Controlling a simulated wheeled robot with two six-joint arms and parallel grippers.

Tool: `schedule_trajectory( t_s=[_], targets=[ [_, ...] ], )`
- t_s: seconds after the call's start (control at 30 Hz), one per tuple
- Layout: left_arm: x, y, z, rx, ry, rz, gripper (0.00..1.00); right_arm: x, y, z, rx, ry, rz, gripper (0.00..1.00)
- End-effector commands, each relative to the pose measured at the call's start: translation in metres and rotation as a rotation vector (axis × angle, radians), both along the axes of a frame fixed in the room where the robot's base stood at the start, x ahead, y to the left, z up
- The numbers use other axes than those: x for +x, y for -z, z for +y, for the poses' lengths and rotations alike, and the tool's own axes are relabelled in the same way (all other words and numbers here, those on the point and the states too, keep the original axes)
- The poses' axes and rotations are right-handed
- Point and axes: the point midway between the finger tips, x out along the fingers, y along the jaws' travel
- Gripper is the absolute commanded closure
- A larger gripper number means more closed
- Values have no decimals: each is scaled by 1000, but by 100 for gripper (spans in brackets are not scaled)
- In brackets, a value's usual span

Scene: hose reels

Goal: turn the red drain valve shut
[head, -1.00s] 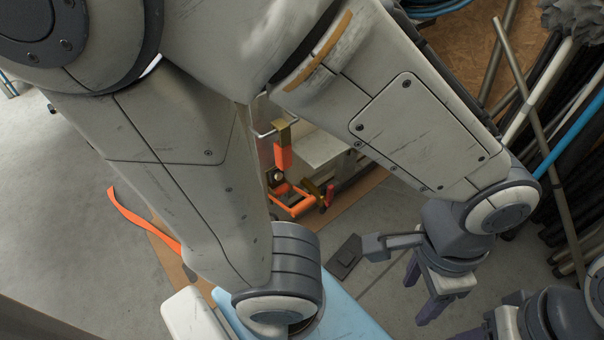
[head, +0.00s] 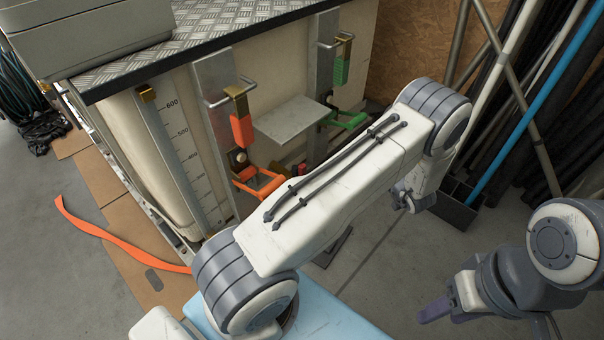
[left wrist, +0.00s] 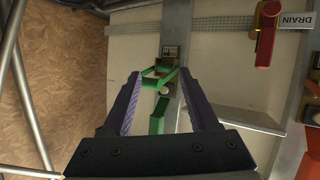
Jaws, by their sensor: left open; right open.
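The red drain valve handle (left wrist: 268,40) shows in the left wrist view at the upper right, beside a DRAIN label (left wrist: 291,40). Its red grip lies along the picture's vertical, with a brass-coloured part at its top. In the head view my left arm covers most of the area around it. My left gripper (left wrist: 162,88) is open and empty, apart from the red handle. A green handle (left wrist: 158,118) shows between its fingers, but I cannot tell how far beyond them it is. My right gripper (head: 440,310) is at the lower right, empty and away from the tank.
The pale tank has an orange latch (head: 241,130) and a green latch (head: 341,70) on metal posts. A grey shelf plate (head: 292,119) juts out between them. An orange strap (head: 120,235) lies at the left. Pipes (head: 530,100) lean at the right.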

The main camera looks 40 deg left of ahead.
Motion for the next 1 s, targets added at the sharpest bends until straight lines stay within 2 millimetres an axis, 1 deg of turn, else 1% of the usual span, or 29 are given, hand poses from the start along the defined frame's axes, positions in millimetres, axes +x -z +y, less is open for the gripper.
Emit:
schedule_trajectory(
  t_s=[0.03,0.1,0.2,0.3,0.33,0.43,0.53,0.8,0.9,1.0],
  targets=[
    [-20,29,28,81,-104,6,40,0,12,0,0,0,0,50],
    [-47,46,58,190,-230,8,40,0,18,0,0,0,0,50],
    [-82,60,83,316,-362,23,40,0,24,0,0,0,0,50],
    [-105,67,96,399,-441,39,40,0,27,0,0,0,0,50],
    [-109,67,98,415,-454,41,40,0,27,0,0,0,0,50],
    [-117,68,105,444,-481,47,40,0,30,0,0,0,0,50],
    [-117,69,117,446,-485,46,40,0,36,0,0,0,0,50],
    [-112,71,167,444,-484,46,40,0,59,0,0,0,0,50],
    [-112,70,183,444,-483,47,40,0,66,0,0,0,0,50],
    [-110,69,195,443,-482,45,40,0,71,0,0,0,0,50]
  ],
)
